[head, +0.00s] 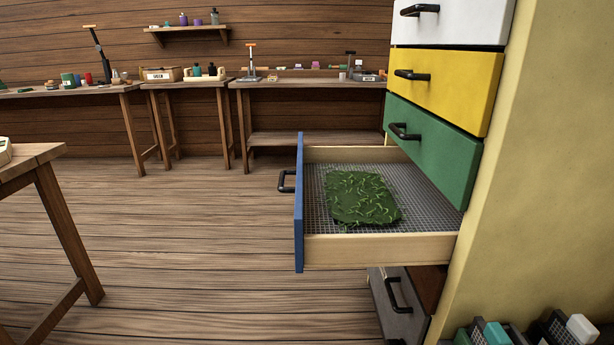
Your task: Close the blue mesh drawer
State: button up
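The blue mesh drawer (299,205) stands pulled far out of the cabinet at the right in the head view. It has a blue front panel, pale wooden sides and a wire mesh bottom. A black handle (287,181) sits on its front, facing left. A flat dark green leafy sheet (362,198) with lighter green shreds lies on the mesh. My gripper is not in view.
Above it, the green (432,150), yellow (447,90) and white (450,24) drawers are shut. A dark drawer (399,305) is below. A table (50,200) stands at left, benches at the back wall. Floor left of the drawer is clear.

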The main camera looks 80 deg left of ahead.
aim_at(355, 206)
jog(key=u, duration=2.5)
jog(key=k, duration=1.2)
jog(key=u, duration=0.8)
jog(key=i, duration=1.6)
jog(key=z, duration=0.7)
